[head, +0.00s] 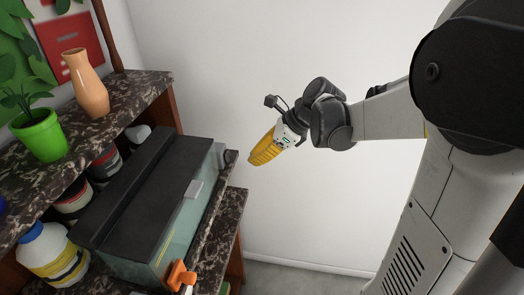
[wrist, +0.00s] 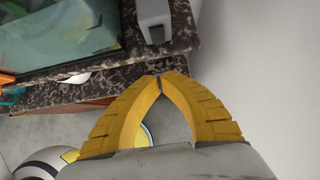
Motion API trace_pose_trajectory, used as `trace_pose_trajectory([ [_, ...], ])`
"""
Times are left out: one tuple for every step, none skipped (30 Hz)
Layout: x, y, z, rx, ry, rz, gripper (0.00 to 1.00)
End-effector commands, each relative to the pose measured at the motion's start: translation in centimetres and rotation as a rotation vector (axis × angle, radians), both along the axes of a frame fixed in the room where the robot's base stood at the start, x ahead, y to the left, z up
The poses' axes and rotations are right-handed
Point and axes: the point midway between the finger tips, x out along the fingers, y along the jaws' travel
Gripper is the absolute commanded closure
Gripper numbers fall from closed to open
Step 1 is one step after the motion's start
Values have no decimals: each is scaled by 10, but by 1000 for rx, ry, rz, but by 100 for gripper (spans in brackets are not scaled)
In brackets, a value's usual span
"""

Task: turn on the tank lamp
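The glass tank (head: 182,232) stands on a dark marbled shelf, with a long black hood (head: 150,195) over its top. A small light-grey piece (head: 194,188) sits at the hood's front edge; I cannot tell whether it is a switch. No lit lamp is evident. The tank's corner also shows at upper left in the wrist view (wrist: 70,25). My gripper (head: 254,160), with yellow fingers, hangs in the air to the right of the tank's far end, apart from it. In the wrist view its fingertips (wrist: 157,82) meet, with nothing seen between them.
A grey object (wrist: 153,20) stands on the shelf beside the tank. An orange item (head: 181,276) is at the tank's near end. A green pot (head: 40,136) and a peach vase (head: 85,85) stand on the upper shelf. Open space lies right of the shelves, before a white wall.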

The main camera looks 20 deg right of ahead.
Motion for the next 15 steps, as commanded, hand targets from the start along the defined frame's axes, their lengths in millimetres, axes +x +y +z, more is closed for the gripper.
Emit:
trace_pose_trajectory([
  [4, 6, -12, 0, 0, 3, 100],
  [6, 9, -17, 1, 1, 2, 100],
  [9, 13, -23, 0, 0, 3, 100],
  [11, 16, -27, 0, 0, 2, 100],
  [14, 20, -28, 0, 0, 3, 100],
  [18, 26, -27, 0, 0, 4, 100],
  [21, 30, -28, 0, 0, 4, 100],
  [23, 33, -28, 0, 0, 3, 100],
  [26, 37, -28, 0, 0, 2, 100],
  [28, 39, -28, -1, 0, 2, 100],
  [29, 41, -28, -1, 1, 1, 100],
  [31, 43, -28, -1, 1, 1, 100],
  [32, 44, -28, -1, 1, 1, 100],
  [32, 45, -28, 0, 1, 1, 100],
  [33, 46, -28, 0, 1, 1, 100],
])
